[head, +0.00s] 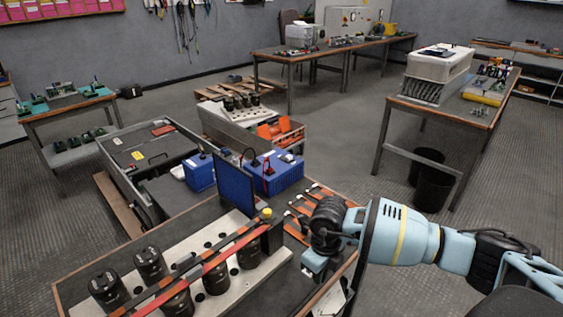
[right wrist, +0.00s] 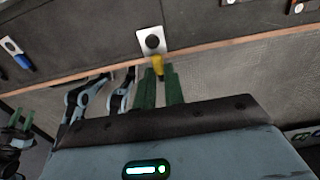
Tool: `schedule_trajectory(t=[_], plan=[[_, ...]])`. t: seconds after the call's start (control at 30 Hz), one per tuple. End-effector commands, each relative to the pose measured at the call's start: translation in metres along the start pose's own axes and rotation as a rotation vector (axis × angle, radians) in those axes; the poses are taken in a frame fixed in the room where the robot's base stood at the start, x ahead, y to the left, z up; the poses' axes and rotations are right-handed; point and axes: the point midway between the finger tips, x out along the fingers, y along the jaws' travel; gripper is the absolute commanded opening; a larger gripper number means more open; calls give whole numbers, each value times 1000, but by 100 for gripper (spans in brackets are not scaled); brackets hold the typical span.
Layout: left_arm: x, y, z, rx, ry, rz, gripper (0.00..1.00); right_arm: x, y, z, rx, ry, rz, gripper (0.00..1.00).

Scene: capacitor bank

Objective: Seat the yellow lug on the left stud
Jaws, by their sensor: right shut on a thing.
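My right gripper (head: 318,268) is low over the front right edge of the near bench in the head view. In the right wrist view its green fingers (right wrist: 160,84) are shut on the yellow lug (right wrist: 157,64), by its yellow sleeve. The lug's grey plate with a dark round hole (right wrist: 142,48) points away from the fingers, over the bench edge. Green fingers, probably of my left gripper (right wrist: 20,116), show small at the left; their gap is unclear. I cannot make out the left stud in either view.
Black capacitors (head: 150,264) stand in a pale rack (head: 130,258) on the near bench, with red and dark bars across. A blue panel (head: 234,187) and blue box (head: 275,172) stand behind. A blue-sleeved lug (right wrist: 20,57) lies at the left. Open floor (head: 350,195) lies right of the bench.

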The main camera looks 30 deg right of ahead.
Motion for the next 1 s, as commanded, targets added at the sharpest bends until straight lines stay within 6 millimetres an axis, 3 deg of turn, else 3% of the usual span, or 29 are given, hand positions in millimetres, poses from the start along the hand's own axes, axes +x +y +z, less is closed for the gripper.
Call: schedule_trajectory(t=[0.3, 0.47, 1.0], plan=[[-1, 0, 2, 0, -4, 0, 36, 0, 1, -1, -18, 1, 0, 0], [-4, 0, -1, 0, 0, 0, 36, -2, 10, -6, -179, 4, 0, 0], [-13, -3, -30, 12, 49, -7, 36, -13, 65, -49, -1378, 18, 6, 0]])
